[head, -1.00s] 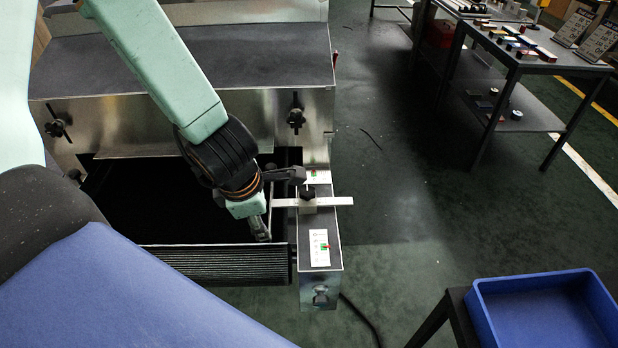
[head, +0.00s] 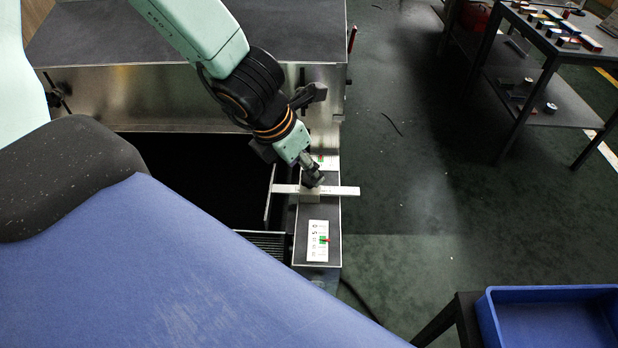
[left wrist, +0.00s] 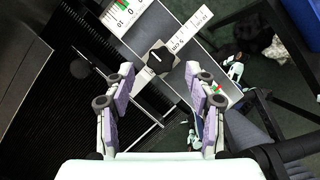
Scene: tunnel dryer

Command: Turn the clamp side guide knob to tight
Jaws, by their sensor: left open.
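The clamp side guide knob (left wrist: 158,58) is a black lobed knob with a pale line on top, seen in the left wrist view. It sits on a clamp block over the white scale bar (left wrist: 194,32), which crosses the dryer's side rail; the bar also shows in the head view (head: 346,190). My left gripper (left wrist: 160,72) is open, its two purple-padded fingers apart on either side of the knob's near edge, holding nothing. In the head view the left gripper (head: 313,180) is over the clamp block (head: 311,197) and largely hides the knob. My right gripper is out of view.
A white scale label with a green band and red pointer (head: 318,241) lies on the rail in front of the bar. The dark dryer opening (head: 190,180) is to the left. A blue bin (head: 487,322) stands lower right; a table with small items (head: 545,40) stands upper right.

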